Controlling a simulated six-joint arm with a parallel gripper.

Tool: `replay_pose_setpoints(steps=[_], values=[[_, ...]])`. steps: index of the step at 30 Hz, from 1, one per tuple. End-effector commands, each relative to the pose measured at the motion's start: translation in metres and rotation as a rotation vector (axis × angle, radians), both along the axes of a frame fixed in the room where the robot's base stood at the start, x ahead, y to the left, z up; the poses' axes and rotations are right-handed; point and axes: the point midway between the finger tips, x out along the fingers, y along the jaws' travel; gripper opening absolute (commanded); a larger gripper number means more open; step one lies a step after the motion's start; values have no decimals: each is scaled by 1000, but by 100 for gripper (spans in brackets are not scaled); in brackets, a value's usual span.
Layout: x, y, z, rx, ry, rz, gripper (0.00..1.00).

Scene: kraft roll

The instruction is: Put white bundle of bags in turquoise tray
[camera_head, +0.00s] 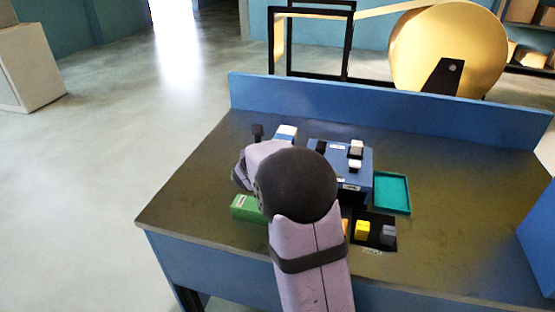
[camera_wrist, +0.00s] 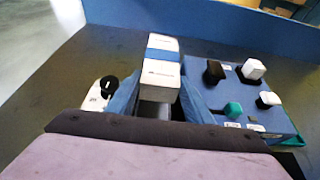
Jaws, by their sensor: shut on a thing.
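The white bundle of bags (camera_wrist: 160,72), with a blue band around it, lies between the two blue fingers of my gripper (camera_wrist: 158,103) in the wrist view. The fingers are shut on its near end. In the head view the bundle (camera_head: 287,131) shows as a small white and blue piece beyond my arm, and my fingers are hidden behind the wrist. The turquoise tray (camera_head: 407,208) lies flat and empty on the table, to the right of the blue box. I cannot tell whether the bundle touches the table.
A blue box (camera_head: 330,161) with several small blocks on top stands between the bundle and the tray; it also shows at right in the wrist view (camera_wrist: 208,82). A green box (camera_head: 247,209) is left of my arm. A black holder (camera_head: 384,218) with blocks sits before the tray.

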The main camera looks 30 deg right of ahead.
Motion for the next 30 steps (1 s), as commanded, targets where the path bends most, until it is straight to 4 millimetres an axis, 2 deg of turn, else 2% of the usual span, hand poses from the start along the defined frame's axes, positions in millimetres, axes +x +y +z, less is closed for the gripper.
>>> replay_pose_setpoints(steps=[4,8,14,20,24,30], values=[[-1,-2,4,1,-1,-3,20],[-6,-15,8,2,0,-12,20],[-27,-57,26,5,5,-42,20],[-68,-116,38,13,18,-78,20],[-105,-157,44,14,27,-94,20],[-163,-204,58,-4,29,-107,20]])
